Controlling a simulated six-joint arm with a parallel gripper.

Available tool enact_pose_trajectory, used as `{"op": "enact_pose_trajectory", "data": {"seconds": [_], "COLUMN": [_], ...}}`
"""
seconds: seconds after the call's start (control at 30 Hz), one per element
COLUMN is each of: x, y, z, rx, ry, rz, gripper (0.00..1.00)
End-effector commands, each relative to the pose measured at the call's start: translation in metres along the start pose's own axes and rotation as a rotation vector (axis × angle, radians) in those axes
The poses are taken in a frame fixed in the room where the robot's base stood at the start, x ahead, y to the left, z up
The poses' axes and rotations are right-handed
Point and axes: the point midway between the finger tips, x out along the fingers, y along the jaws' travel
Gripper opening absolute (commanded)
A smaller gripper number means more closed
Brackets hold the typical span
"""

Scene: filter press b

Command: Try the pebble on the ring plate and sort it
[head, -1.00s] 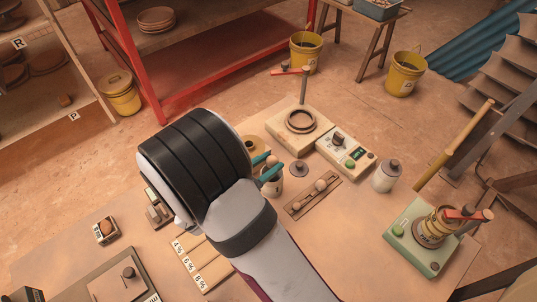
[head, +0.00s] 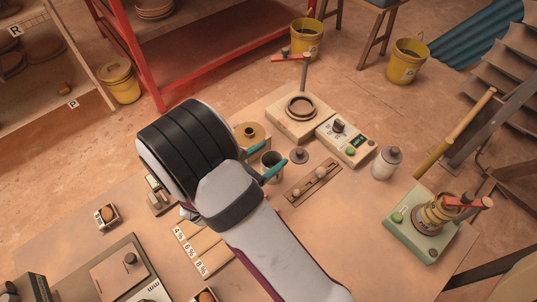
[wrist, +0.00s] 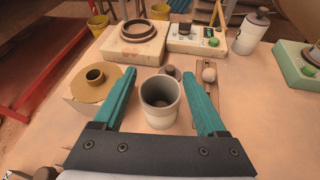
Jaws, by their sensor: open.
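My gripper (head: 264,160) is open, its two teal fingers apart on either side of a grey cup (head: 271,168). In the wrist view my gripper (wrist: 160,78) has the cup (wrist: 159,112) upright between its fingers, and I see no contact. The cup's inside is dark and its contents are unclear. A pale wooden block with a dark ring (head: 301,108) stands beyond the cup; it may be the ring plate. A small round ball (wrist: 209,74) sits on a slotted wooden bar (head: 312,182). A brown rounded lump (head: 108,213) lies in a small tray at left. I cannot tell which is the pebble.
A control box (head: 346,141), a capped bottle (head: 385,163) and a green press (head: 420,232) stand to the right. A tan disc with a raised hub (wrist: 98,88) is left of the cup. Cards marked 4%, 6% and 8% (head: 203,249) lie near my arm. Bare table lies front right.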

Motion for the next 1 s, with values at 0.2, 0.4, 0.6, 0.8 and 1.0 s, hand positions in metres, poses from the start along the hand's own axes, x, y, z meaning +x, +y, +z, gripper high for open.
{"op": "enact_pose_trajectory", "data": {"seconds": [0.2,0.4,0.6,0.8,1.0], "x": [-0.018,-0.083,-0.136,-0.158,-0.158], "y": [0.002,0.001,0.001,0.0,0.0], "z": [0.0,0.0,-0.001,0.0,0.0], "rx": [0.0,0.001,0.0,0.001,0.0], "ry": [-0.001,0.001,0.002,0.001,0.0], "rz": [0.005,0.008,0.005,0.001,0.0], "gripper": [0.74,0.74,0.74,0.74,0.74]}}
